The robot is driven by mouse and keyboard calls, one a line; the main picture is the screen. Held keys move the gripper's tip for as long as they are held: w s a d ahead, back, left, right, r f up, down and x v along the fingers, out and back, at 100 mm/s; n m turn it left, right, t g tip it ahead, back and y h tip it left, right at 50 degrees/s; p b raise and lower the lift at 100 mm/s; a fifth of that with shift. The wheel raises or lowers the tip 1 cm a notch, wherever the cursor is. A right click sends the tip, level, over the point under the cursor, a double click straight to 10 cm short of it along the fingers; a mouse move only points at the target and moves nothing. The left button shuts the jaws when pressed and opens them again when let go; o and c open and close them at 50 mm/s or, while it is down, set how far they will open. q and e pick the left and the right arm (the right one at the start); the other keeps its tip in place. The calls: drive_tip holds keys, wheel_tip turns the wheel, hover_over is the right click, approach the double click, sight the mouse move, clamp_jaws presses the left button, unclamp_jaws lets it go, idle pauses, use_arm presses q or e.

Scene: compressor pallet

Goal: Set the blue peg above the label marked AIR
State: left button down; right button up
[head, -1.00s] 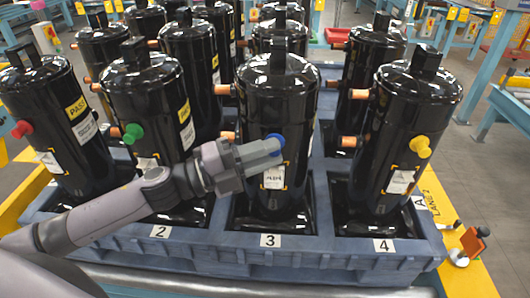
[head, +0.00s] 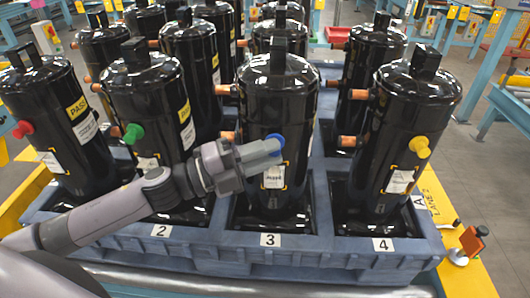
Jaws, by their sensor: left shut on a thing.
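The blue peg (head: 278,141) sits at the front of the black compressor (head: 275,95) in place 3, just above a white label (head: 274,177). The print on that label is too small to read. My left gripper (head: 266,149) comes in from the left and is shut on the blue peg. The peg's far end is at or against the compressor's wall; I cannot tell how deep it sits. My right gripper is not in view.
A red peg (head: 22,129), a green peg (head: 133,133) and a yellow peg (head: 419,146) stick out of neighbouring compressors. The blue-grey pallet (head: 330,261) holds several compressors close together. Open floor (head: 480,170) lies at the right.

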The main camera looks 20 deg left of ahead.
use_arm(q)
drive_tip(key=shift+w+a, duration=0.15)
drive_tip(key=shift+w, duration=0.55)
idle(0.5)
drive_tip(key=c, duration=0.9)
unclamp_jaws()
drive_tip(key=shift+s+a, duration=0.1)
drive_tip(key=shift+b+v, duration=1.15)
drive_tip(key=shift+v, duration=2.35)
